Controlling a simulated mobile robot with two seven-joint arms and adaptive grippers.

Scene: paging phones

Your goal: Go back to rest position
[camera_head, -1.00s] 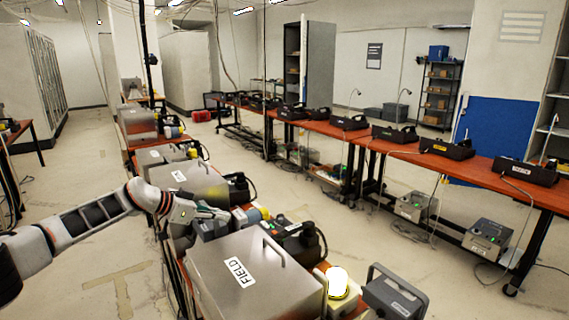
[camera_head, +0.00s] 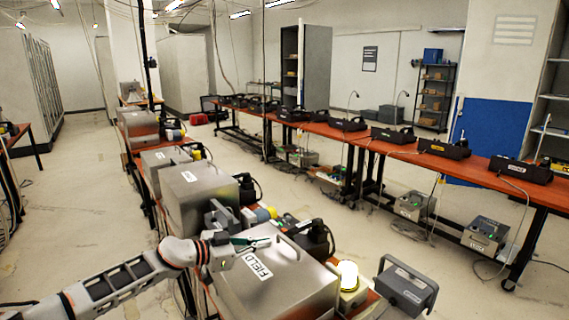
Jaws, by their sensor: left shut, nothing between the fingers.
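My left arm comes in from the lower left. My left gripper (camera_head: 256,242) is shut and empty, above the back left part of the metal box labelled FIELD (camera_head: 275,285). I cannot tell whether it touches the lid. A grey phone-like unit with a handle (camera_head: 222,217) stands just behind the gripper. My right gripper is out of view.
Metal boxes (camera_head: 190,195) and black plugs (camera_head: 316,238) crowd the near bench behind the FIELD box. A long orange table (camera_head: 480,168) with several black phones (camera_head: 443,149) runs along the right. The floor between (camera_head: 330,215) is mostly clear.

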